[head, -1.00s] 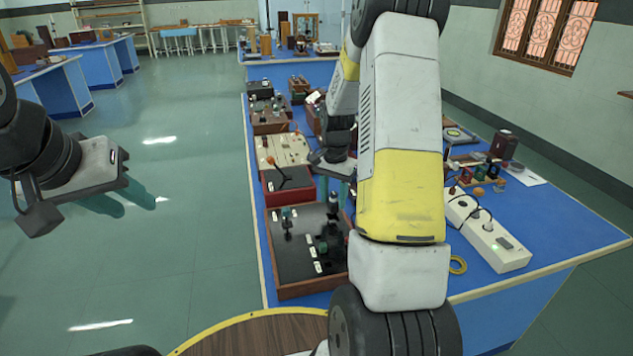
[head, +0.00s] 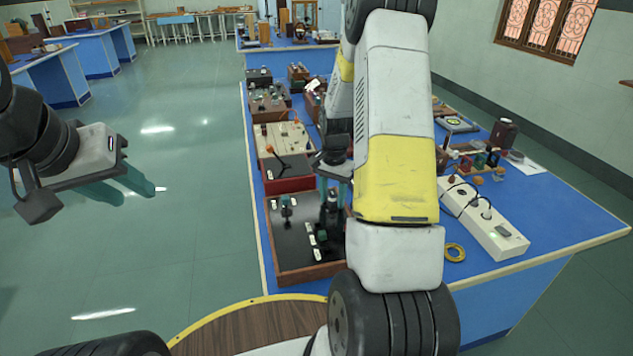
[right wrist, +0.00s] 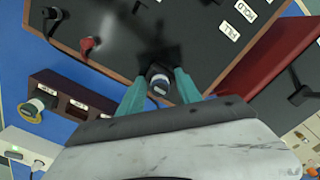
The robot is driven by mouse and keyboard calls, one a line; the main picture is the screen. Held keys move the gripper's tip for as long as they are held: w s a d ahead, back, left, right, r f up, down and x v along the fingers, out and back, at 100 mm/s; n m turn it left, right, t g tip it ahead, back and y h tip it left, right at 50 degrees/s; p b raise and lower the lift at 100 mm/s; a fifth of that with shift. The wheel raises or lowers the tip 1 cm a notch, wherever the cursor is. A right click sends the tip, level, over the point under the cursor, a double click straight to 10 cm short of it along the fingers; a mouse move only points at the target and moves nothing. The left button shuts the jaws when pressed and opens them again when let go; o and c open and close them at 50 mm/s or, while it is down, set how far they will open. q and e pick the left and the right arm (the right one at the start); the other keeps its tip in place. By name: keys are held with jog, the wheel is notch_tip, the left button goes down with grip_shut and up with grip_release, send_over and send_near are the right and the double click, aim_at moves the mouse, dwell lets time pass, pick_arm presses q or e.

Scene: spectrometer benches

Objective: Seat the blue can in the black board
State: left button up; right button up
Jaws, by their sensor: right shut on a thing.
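The black board (head: 283,248) is a dark panel in a wooden frame near the bench's left edge; it also shows in the right wrist view (right wrist: 205,55). My right gripper (right wrist: 159,92) is shut on the blue can (right wrist: 159,84), a small dark cylinder with a blue and white end. The can is over the board; I cannot tell whether it touches it. In the head view my right gripper (head: 334,182) is over the board's far right part, partly hidden by my arm. My left gripper (head: 125,188) is open and empty over the floor.
Small knobs (head: 287,207) and white labels stand on the board. A white power strip (head: 487,222) and a yellow ring (head: 455,252) lie to the right.

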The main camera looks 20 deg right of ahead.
jog(key=o, duration=1.4)
notch_tip(320, 180, up, 8)
jog(key=shift+f, duration=0.1)
